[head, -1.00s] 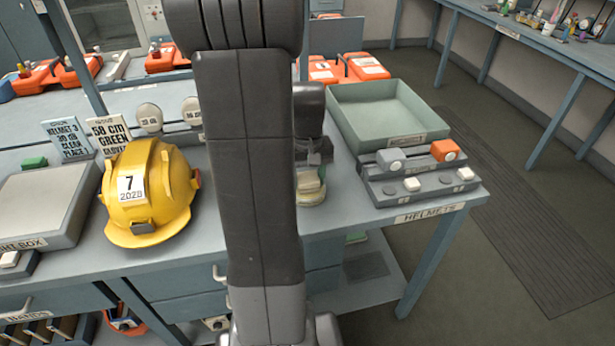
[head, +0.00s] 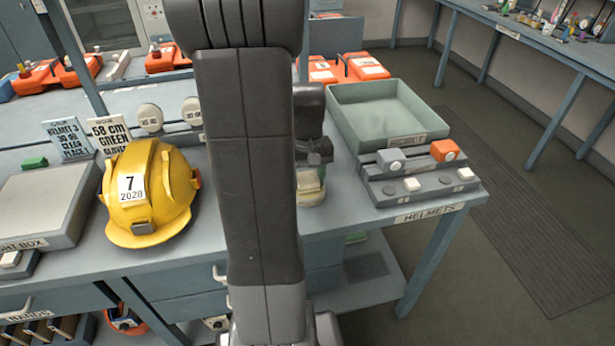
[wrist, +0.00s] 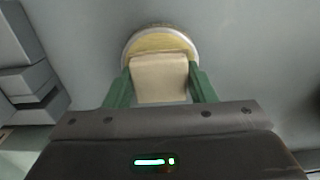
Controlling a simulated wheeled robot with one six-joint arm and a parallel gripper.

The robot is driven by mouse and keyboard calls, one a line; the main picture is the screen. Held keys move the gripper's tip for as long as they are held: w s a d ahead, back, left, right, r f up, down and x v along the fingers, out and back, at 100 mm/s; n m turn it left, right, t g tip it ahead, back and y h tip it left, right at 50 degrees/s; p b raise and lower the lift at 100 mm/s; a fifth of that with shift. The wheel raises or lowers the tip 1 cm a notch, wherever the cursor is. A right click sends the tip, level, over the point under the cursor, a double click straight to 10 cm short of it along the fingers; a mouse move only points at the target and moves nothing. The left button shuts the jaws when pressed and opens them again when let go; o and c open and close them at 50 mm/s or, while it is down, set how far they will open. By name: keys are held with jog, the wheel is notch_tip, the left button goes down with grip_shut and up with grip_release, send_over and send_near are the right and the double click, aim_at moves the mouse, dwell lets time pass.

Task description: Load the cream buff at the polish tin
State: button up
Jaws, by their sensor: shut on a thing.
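The cream buff (wrist: 160,85) is a pale block between the two green fingers of my gripper (wrist: 160,76), which is shut on it. The round polish tin (wrist: 190,40) has a pale rim and yellowish contents and lies right at the buff's far end in the wrist view. Whether the buff touches the polish cannot be told. In the head view the tin (head: 312,200) stands near the bench's front edge, partly hidden by my arm, with the buff (head: 308,178) over it.
A yellow helmet (head: 150,195) stands left of my arm. Right of the tin are a grey rack (head: 420,185) with grey, orange and white blocks and a green-grey tray (head: 385,120). Signs and pale round discs stand behind the helmet.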

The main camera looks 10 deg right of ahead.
aim_at(308, 178)
jog(key=shift+r+p, duration=2.8)
jog(key=shift+r, duration=0.7)
jog(key=shift+s+f, duration=0.1)
